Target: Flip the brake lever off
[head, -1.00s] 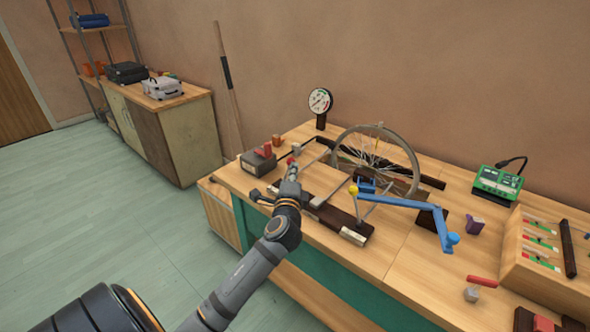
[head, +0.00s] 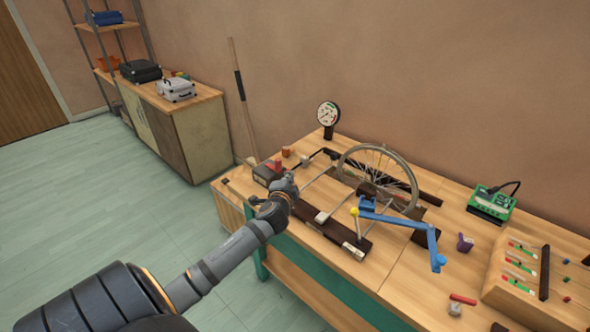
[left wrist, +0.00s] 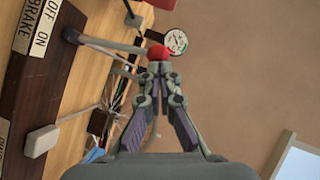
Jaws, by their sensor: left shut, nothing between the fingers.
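The brake lever (left wrist: 110,43) is a grey rod with a red ball knob (left wrist: 158,52) at its end, seen in the left wrist view. It rises from a dark board (left wrist: 62,85) beside a white label (left wrist: 36,24) reading OFF, ON and BRAKE. My left gripper (left wrist: 158,72) is shut and empty, its fingertips right at the red knob; whether they touch it I cannot tell. In the head view my left gripper (head: 288,182) is over the left end of the dark board (head: 330,230) and hides the brake lever. My right gripper is not in view.
A second lever with a pale block knob (left wrist: 42,140) stands on the same board. A spoked wheel (head: 408,165), a blue crank arm (head: 400,219) and a gauge (head: 328,115) are close by. A dark box (head: 263,175) sits just behind the gripper. The floor at left is clear.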

